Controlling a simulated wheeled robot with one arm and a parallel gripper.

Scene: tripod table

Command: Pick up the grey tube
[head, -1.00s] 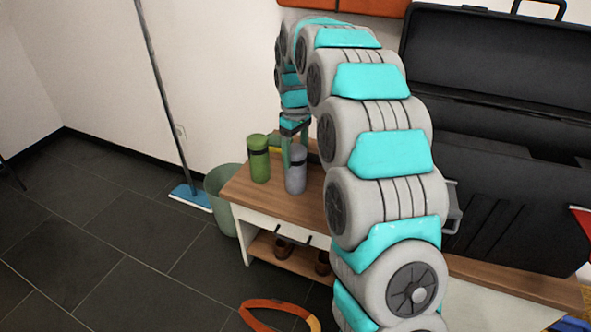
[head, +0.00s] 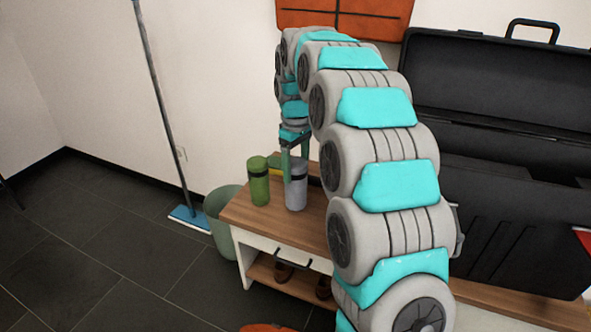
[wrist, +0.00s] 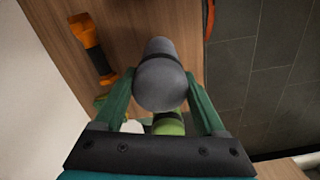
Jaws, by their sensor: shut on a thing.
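The grey tube (head: 296,190) is upright over the wooden top of the bench, just right of the green tube (head: 259,182). My gripper (head: 294,170) points down from above, with its green fingers on either side of the grey tube's upper part. In the wrist view the grey tube (wrist: 160,75) sits between the fingertips (wrist: 160,92), and my gripper is shut on it. Its base looks close to the bench top, perhaps slightly above it. The green tube (wrist: 168,125) shows partly behind it in the wrist view.
An orange and black flashlight-like thing (wrist: 92,50) lies on the bench in the wrist view. A large open black case (head: 500,190) stands to the right. A green bin (head: 222,215) and a mop (head: 165,110) are left of the bench (head: 240,213). Dark floor is clear at left.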

